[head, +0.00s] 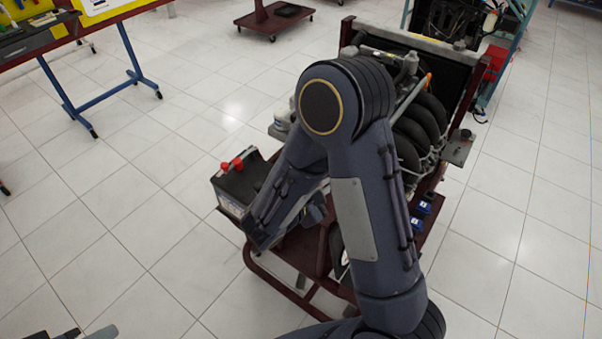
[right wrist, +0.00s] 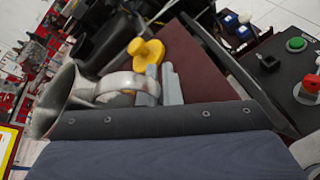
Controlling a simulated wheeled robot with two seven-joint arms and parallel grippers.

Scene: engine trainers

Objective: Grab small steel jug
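A pale metal vessel with a wide flared mouth, which I take for the small steel jug (right wrist: 72,93), lies across the left of the right wrist view, its mouth to the left. My right gripper (right wrist: 161,84) shows two grey fingers close together at the vessel's right end. Whether they clasp part of it is unclear. In the head view my right arm covers this gripper and most of the space around it. A part of my left gripper (head: 84,334) shows at the bottom left edge, away from the stand; its opening is unclear.
The engine stand (head: 455,165) with black hoses lies behind my right arm. A battery with red caps (head: 233,170) sits at its left side. A yellow knob-like piece (right wrist: 146,52) is beside the fingers. A control box (right wrist: 295,70) is at right. Tiled floor is clear at left.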

